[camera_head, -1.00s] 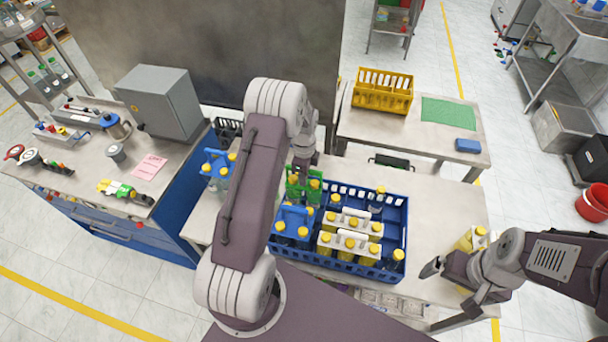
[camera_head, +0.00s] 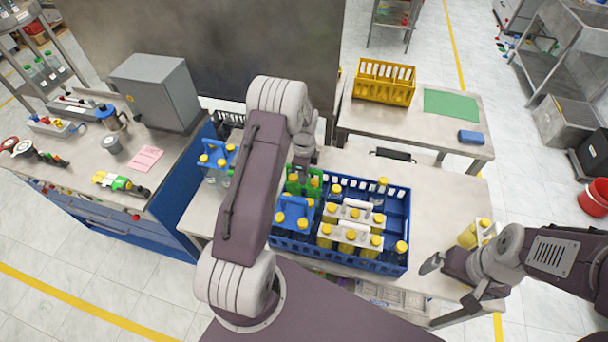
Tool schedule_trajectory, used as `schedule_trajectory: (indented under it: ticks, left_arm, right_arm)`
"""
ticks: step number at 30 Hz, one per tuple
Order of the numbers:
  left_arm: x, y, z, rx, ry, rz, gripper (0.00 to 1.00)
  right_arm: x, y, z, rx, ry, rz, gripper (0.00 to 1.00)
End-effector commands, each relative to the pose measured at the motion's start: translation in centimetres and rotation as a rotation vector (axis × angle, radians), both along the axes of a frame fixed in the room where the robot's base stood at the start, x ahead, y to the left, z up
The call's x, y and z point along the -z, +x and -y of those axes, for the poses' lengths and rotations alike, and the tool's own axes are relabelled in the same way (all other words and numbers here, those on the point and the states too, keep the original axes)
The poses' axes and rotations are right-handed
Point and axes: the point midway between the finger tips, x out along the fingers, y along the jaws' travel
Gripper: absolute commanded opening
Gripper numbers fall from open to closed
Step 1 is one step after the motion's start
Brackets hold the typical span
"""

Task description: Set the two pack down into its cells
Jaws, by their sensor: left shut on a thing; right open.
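The two pack, with a green handle (camera_head: 309,183), is at the left back part of the blue crate (camera_head: 384,186). My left gripper (camera_head: 303,166) is shut on it from above, mostly hidden by my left arm. I cannot tell whether the pack touches the cell floor. A blue-handled pack with yellow caps (camera_head: 293,211) is in front of it in the crate. Packs with white handles (camera_head: 348,230) and loose yellow-capped bottles (camera_head: 381,189) fill other cells. My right gripper (camera_head: 452,283) is open and empty, right of the crate near the table's front edge.
Another blue-handled pack (camera_head: 214,158) stands on the table left of the crate. A yellow-bottle pack (camera_head: 474,233) stands at the right, by my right arm. A yellow crate (camera_head: 384,82) is on the back table. The table (camera_head: 440,200) right of the crate is mostly clear.

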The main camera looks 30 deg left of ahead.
Motion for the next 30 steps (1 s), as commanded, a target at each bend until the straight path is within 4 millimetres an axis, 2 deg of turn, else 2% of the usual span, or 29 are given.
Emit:
schedule_trajectory:
  ticks: [18,19,21,30]
  left_arm:
    - [1.2,0.0,0.0,0.000,0.000,0.001,0.00]
    - [1.1,0.0,0.0,0.000,0.000,0.001,0.25]
    - [1.0,0.0,0.0,0.000,0.000,0.001,0.42]
    - [1.1,0.0,0.0,0.000,0.000,-0.001,0.42]
  right_arm:
    - [0.8,0.0,0.0,0.000,0.000,0.000,1.00]
    - [0.8,0.0,0.0,0.000,0.000,0.000,1.00]
    - [0.7,0.0,0.0,0.000,0.000,0.000,1.00]
    - [0.8,0.0,0.0,0.000,0.000,0.000,1.00]
